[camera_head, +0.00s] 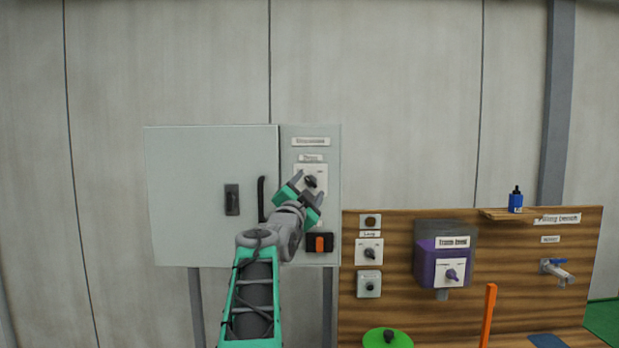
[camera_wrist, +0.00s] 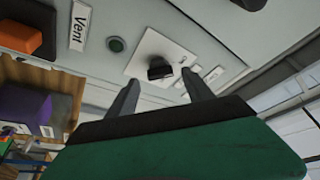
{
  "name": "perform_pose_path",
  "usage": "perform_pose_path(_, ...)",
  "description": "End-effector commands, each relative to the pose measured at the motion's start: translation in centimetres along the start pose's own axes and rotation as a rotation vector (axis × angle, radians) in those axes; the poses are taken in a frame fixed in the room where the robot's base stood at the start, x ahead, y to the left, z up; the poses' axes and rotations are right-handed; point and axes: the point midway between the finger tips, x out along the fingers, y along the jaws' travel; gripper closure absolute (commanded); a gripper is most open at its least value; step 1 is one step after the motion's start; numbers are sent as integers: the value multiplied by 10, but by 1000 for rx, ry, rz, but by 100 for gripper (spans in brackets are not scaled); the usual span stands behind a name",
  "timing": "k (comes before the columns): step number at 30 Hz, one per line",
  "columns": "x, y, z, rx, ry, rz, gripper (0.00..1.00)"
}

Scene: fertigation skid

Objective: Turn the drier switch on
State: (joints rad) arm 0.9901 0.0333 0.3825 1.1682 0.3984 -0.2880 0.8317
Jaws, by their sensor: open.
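A dark rotary knob (camera_head: 311,181) sits on a white plate on the narrow right-hand panel of the grey cabinet, under two small labels too blurred to read surely; I take it for the drier switch. The knob (camera_wrist: 160,68) also shows in the wrist view, on its tilted white plate (camera_wrist: 150,50). My gripper (camera_head: 310,188) is open in front of this plate and partly covers it. In the wrist view, my gripper's (camera_wrist: 162,77) two fingertips stand on either side of the knob, apart from it. Nothing is held. Whether the fingers reach to the knob's depth is unclear.
An orange switch (camera_head: 320,243) in a black frame is below the knob. The wrist view shows a "Vent" label (camera_wrist: 80,27) and a dark green round lamp (camera_wrist: 116,44). The cabinet door (camera_head: 190,170) is shut. The wooden bench panel (camera_head: 400,290) stands lower right, with a purple box (camera_head: 428,264).

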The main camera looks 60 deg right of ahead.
Motion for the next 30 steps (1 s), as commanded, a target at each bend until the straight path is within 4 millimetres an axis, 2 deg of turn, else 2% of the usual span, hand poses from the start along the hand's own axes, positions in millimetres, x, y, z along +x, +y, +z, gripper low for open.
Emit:
perform_pose_path(1,10,-3,-2,-1,-1,2,40)
perform_pose_path(4,20,-1,-1,-1,-2,1,40)
perform_pose_path(13,23,0,1,-1,-2,0,41)
perform_pose_path(30,23,-1,1,-1,-3,0,87)
